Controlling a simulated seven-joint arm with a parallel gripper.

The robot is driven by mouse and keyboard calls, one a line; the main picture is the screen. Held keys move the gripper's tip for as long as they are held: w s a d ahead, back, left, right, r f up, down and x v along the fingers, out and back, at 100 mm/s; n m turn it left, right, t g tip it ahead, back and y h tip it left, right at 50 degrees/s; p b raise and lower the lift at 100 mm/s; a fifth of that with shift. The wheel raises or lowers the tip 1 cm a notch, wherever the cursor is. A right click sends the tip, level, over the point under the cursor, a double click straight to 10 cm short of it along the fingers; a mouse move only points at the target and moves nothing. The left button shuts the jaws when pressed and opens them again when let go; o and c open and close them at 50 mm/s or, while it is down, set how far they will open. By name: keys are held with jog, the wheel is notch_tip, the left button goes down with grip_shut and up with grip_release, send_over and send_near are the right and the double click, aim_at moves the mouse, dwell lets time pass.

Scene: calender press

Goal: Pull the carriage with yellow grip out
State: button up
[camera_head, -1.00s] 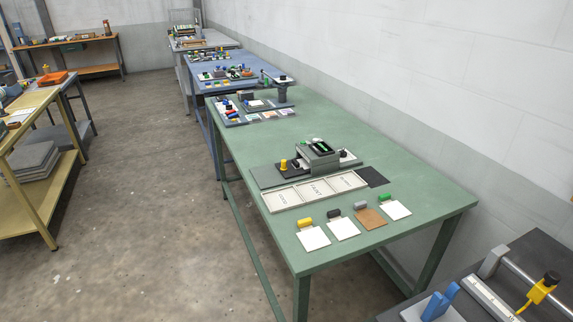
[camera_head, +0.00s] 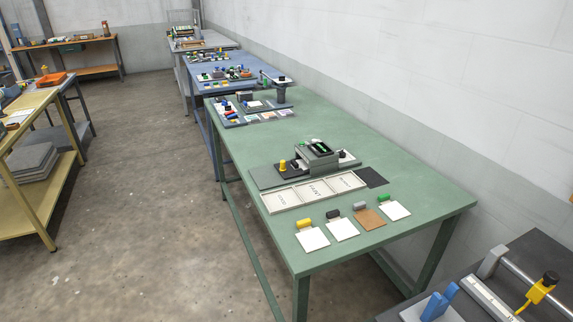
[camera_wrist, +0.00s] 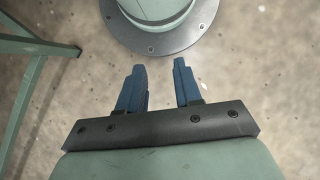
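A small press (camera_head: 317,155) stands on the green table in the head view. A carriage with a yellow grip (camera_head: 283,165) sits at its left side, on a dark base plate. At this size I cannot tell how far the carriage is inside the press. My gripper (camera_wrist: 162,75) shows only in the wrist view. Its two blue fingers are apart with nothing between them, above the concrete floor and far from the press. My own round base flange lies just beyond the fingertips.
The green table (camera_head: 430,185) holds a tray with labelled compartments (camera_head: 312,191) in front of the press. Several square sheets with coloured blocks lie near its front edge. A dark bench (camera_head: 535,255) with blue and yellow parts stands at the lower right. A green table leg (camera_wrist: 25,90) shows left in the wrist view.

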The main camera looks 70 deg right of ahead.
jog(key=shift+o, duration=1.1)
jog(key=w+r+t, duration=0.1)
jog(key=w+r, duration=0.3)
jog(key=w, duration=0.3)
jog(key=w+r+t, duration=0.2)
jog(key=w+r, duration=0.2)
jog(key=w, duration=0.4)
jog(key=shift+d, duration=0.35)
jog(key=w+d+r+m+t, duration=0.3)
jog(key=w+d+r, duration=0.7)
jog(key=w+r, duration=0.4)
jog(key=w+d+r+m+h, duration=0.15)
jog(key=d+r+m, duration=0.35)
jog(key=d, duration=0.8)
jog(key=w+d+r+m+h, duration=0.1)
jog(key=w+d+r+m, duration=0.15)
jog(key=d+r, duration=0.75)
jog(key=m+g+h, duration=0.2)
jog(key=m, duration=1.1)
send_near(282, 161)
jog(key=shift+y, duration=0.25)
jog(key=x, duration=1)
jog(key=shift+s+d+f, duration=0.15)
jog(key=shift+d+f, duration=0.05)
